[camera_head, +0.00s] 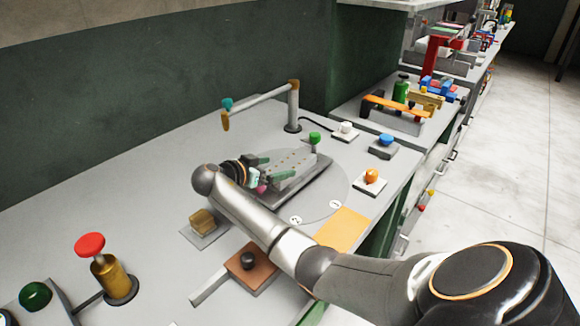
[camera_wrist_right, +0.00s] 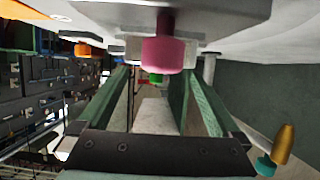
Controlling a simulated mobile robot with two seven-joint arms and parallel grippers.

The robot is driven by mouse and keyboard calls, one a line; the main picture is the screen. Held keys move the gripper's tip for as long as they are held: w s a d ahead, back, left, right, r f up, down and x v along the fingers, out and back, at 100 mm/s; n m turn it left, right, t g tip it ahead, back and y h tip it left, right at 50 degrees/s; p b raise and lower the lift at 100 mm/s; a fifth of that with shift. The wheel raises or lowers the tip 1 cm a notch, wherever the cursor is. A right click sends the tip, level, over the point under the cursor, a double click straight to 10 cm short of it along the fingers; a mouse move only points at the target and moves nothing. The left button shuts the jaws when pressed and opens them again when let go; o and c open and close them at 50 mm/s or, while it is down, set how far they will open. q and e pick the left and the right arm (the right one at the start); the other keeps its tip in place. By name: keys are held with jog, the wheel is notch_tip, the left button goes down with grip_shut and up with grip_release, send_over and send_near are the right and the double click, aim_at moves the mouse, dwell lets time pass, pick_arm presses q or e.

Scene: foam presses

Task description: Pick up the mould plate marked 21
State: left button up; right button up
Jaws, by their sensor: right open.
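A grey plate with small holes (camera_head: 297,160) lies on a darker slab on the round disc (camera_head: 330,185); I cannot read a 21 on it. A pink knob (camera_head: 261,188) shows at its near left end, and the pink knob is large in the right wrist view (camera_wrist_right: 163,55). My right gripper (camera_head: 271,168) has green fingers and is at the plate's left end. Its fingers are apart in the right wrist view (camera_wrist_right: 160,82). A pale grey piece (camera_wrist_right: 155,116) shows between them; contact is unclear. My left gripper is not in view.
A post with a horizontal arm (camera_head: 260,104) stands behind the disc. Green (camera_head: 315,138), white (camera_head: 346,128), blue (camera_head: 386,140) and orange (camera_head: 371,176) knobs stand around it. A yellow pad (camera_head: 341,229), brown block (camera_head: 250,268) and red-topped cylinder (camera_head: 105,270) are nearer.

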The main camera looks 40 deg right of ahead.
aim_at(287, 165)
jog(key=x, duration=0.5)
jog(key=shift+s+d+f+p, duration=0.1)
jog(key=shift+d+f+p, duration=0.1)
jog(key=shift+p, duration=0.15)
jog(key=shift+a, duration=0.1)
grip_shut()
jog(key=shift+r, duration=0.15)
